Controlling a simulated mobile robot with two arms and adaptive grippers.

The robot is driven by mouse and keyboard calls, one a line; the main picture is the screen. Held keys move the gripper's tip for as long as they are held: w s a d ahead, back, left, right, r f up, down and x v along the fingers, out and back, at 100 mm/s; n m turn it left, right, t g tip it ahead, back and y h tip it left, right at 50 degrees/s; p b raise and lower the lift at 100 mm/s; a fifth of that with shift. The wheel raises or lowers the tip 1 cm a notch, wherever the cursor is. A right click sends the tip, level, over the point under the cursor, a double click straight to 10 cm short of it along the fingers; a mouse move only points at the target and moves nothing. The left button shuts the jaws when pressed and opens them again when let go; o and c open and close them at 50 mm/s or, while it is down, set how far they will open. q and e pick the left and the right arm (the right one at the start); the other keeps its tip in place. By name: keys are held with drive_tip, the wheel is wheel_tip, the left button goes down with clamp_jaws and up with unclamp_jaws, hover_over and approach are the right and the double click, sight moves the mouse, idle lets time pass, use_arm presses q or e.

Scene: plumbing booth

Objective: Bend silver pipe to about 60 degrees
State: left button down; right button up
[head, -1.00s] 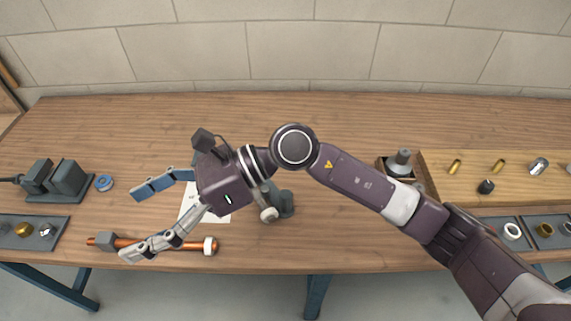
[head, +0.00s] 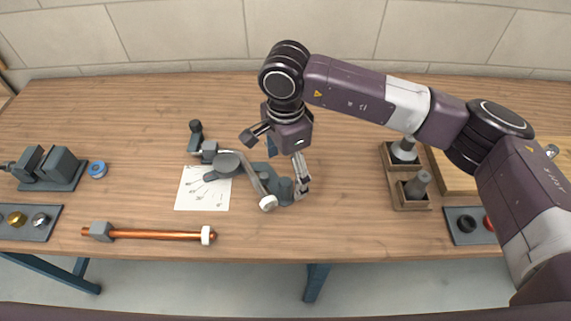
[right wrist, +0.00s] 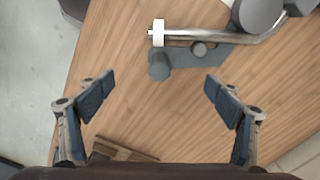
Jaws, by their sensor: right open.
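The silver pipe (head: 257,186) sits in the grey bender, its white-capped end (head: 268,203) toward the table's front. In the right wrist view the pipe (right wrist: 215,36) runs right from its white cap (right wrist: 157,33) and curves near the round former (right wrist: 262,12); the full bend angle is hidden. The bender (head: 228,163) has a round head, a black-knobbed handle (head: 196,127) at left and a grey post (head: 286,189) at right. My right gripper (head: 287,170) points down by the post, open and empty. My left gripper is out of view.
A drawing sheet (head: 202,190) lies left of the bender. A copper pipe (head: 155,235) lies near the front edge. A vise-like block (head: 55,168) and blue tape roll (head: 97,170) are at left. A wooden holder (head: 410,200) with grey fittings stands at right.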

sight(285, 182)
drive_tip(key=shift+f+b, duration=0.85)
drive_tip(key=shift+f, duration=1.95)
drive_tip(key=c, duration=1.5)
drive_tip(key=shift+s+a+m+b, duration=0.15)
drive_tip(key=shift+s+a+m, duration=0.3)
drive_tip(key=shift+s, duration=0.15)
drive_tip(key=shift+s+a+m+b, duration=0.15)
drive_tip(key=shift+s+a+m, duration=0.25)
drive_tip(key=shift+s, duration=0.3)
